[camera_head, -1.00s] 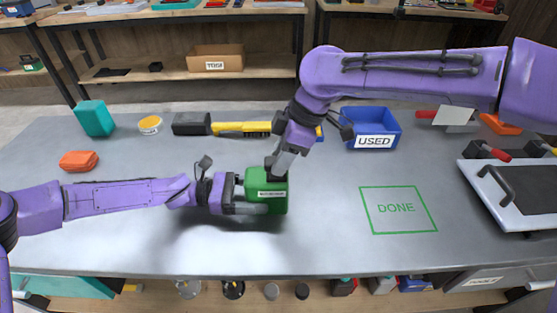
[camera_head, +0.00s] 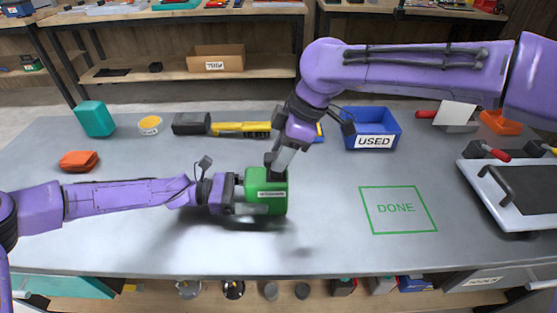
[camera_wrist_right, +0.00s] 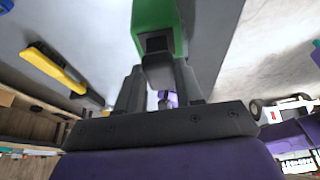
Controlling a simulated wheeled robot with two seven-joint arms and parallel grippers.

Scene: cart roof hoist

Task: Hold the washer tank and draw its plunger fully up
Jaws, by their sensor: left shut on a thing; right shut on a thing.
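The green washer tank (camera_head: 266,203) with a white label stands upright at the middle of the table. My left gripper (camera_head: 243,193) is shut on the tank from its left side. My right gripper (camera_head: 275,168) comes down from above and is shut at the tank's top. In the right wrist view the green tank (camera_wrist_right: 158,18) lies beyond the right fingers (camera_wrist_right: 158,90), with a dark block-like plunger top (camera_wrist_right: 158,62) between them. How far the plunger stands out of the tank is hard to tell.
A blue USED bin (camera_head: 373,143) stands behind to the right. A green DONE outline (camera_head: 398,209) marks bare table. A yellow-black tool (camera_head: 240,128) lies behind. The front middle is clear.

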